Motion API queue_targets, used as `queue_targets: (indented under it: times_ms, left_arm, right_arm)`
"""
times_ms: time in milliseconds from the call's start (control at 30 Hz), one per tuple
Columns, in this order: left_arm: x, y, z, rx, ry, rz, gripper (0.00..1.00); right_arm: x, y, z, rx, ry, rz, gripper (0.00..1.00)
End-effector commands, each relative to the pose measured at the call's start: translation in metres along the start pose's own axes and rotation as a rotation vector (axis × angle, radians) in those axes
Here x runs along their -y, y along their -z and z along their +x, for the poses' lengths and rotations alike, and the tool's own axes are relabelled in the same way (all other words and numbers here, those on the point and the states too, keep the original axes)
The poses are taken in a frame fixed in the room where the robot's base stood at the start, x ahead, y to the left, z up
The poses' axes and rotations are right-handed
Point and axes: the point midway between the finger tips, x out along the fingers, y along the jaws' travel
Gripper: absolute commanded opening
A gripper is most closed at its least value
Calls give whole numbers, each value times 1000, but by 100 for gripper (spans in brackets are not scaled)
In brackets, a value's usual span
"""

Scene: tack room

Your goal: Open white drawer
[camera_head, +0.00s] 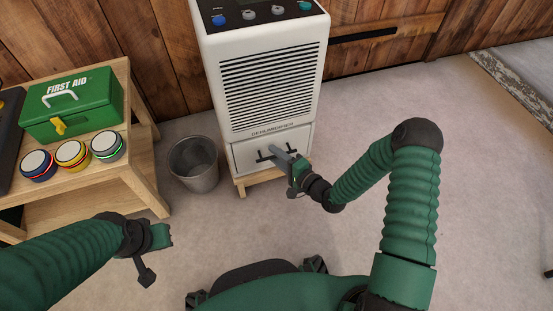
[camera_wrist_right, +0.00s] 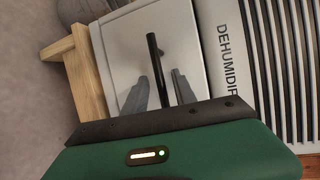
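The white drawer (camera_head: 244,160) is at the bottom of the white dehumidifier (camera_head: 222,90) and looks closed. Its front also fills the middle of the right wrist view (camera_wrist_right: 122,48). A black bar handle (camera_wrist_right: 156,62) stands out from the front. My right gripper (camera_head: 276,153) is at the handle. In the right wrist view, its two grey fingers (camera_wrist_right: 160,84) are apart, one on each side of the bar, with visible gaps. My left gripper (camera_head: 150,256) is away from the drawer, low at the left; its finger opening is unclear.
A grey bin (camera_head: 194,166) stands on the floor just left of the dehumidifier. A wooden table (camera_head: 137,160) at the left holds a green first aid box (camera_head: 72,106) and three round lidded tins (camera_head: 73,154). The dehumidifier rests on a low wooden stand (camera_head: 260,177). Floor before the drawer is clear.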

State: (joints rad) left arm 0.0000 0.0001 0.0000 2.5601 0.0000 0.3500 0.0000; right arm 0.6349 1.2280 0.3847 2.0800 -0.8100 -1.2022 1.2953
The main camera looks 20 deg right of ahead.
Motion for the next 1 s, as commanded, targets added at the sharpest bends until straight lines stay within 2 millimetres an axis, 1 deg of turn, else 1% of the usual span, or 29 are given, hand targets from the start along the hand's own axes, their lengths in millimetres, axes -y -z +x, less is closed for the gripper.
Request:
queue_targets:
  times_ms: [167,267,433,1000]
  left_arm:
    - [0,0,-1,0,0,0,0]
    - [0,0,-1,0,0,0,0]
    - [0,0,-1,0,0,0,0]
    - [0,0,0,0,0,0,0]
  right_arm:
    - [1,0,0,0,0,0,33]
    - [1,0,0,0,0,0,22]
    - [0,0,0,1,-1,0,0]
    - [-2,0,0,1,-5,1,0]
